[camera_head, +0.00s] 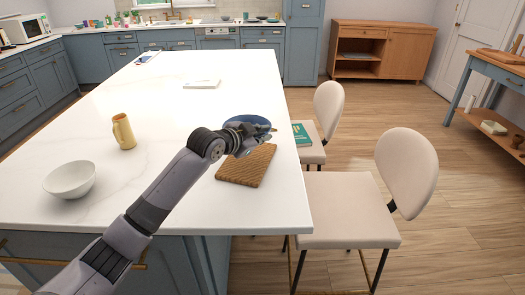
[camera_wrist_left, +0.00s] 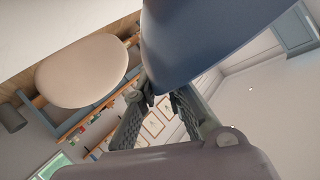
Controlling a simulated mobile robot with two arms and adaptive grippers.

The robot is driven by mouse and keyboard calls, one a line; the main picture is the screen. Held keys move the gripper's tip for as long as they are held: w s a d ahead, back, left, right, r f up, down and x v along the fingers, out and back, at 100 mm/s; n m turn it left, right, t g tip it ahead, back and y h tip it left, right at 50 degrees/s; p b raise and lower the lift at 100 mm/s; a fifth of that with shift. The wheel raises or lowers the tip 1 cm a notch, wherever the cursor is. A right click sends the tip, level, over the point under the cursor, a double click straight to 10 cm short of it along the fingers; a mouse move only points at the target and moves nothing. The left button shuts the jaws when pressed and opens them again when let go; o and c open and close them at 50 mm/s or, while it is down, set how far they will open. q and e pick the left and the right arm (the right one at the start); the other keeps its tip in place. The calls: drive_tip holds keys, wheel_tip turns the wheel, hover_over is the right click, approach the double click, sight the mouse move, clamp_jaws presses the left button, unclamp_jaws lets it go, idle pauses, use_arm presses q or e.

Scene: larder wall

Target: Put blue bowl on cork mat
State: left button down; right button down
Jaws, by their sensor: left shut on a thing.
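The blue bowl (camera_head: 250,121) shows just beyond the cork mat in the head view, partly hidden by my left gripper. The brown cork mat (camera_head: 246,169) lies bare on the white island top near its right edge. My left gripper (camera_head: 249,136) is shut on the bowl's near side; its fingers overlap the far edge of the mat in the picture. In the left wrist view the bowl (camera_wrist_left: 205,38) fills the top, with the fingers (camera_wrist_left: 162,98) meeting at its rim. How high the bowl is above the top cannot be told. My right gripper is not in view.
A white open book or pad (camera_head: 202,83) lies farther back. Two beige chairs (camera_head: 345,208) stand along the right edge, one with a green book (camera_head: 301,134).

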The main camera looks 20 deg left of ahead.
use_arm(q)
drive_tip(key=shift+f, duration=2.8)
drive_tip(key=shift+f, duration=0.1)
drive_tip(key=c, duration=2.1)
unclamp_jaws()
drive_tip(key=shift+f, duration=0.15)
drive_tip(key=shift+c, duration=0.2)
drive_tip(key=o, duration=0.5)
drive_tip(key=shift+c, duration=0.2)
drive_tip(key=shift+s+a+r, duration=0.1)
drive_tip(key=shift+s+r, duration=0.05)
drive_tip(key=shift+r, duration=0.05)
drive_tip(key=v, duration=1.1)
drive_tip(key=shift+s+r+b, duration=0.2)
drive_tip(key=shift+s+b, duration=0.1)
drive_tip(key=shift+s, duration=0.05)
drive_tip(key=shift+a, duration=0.1)
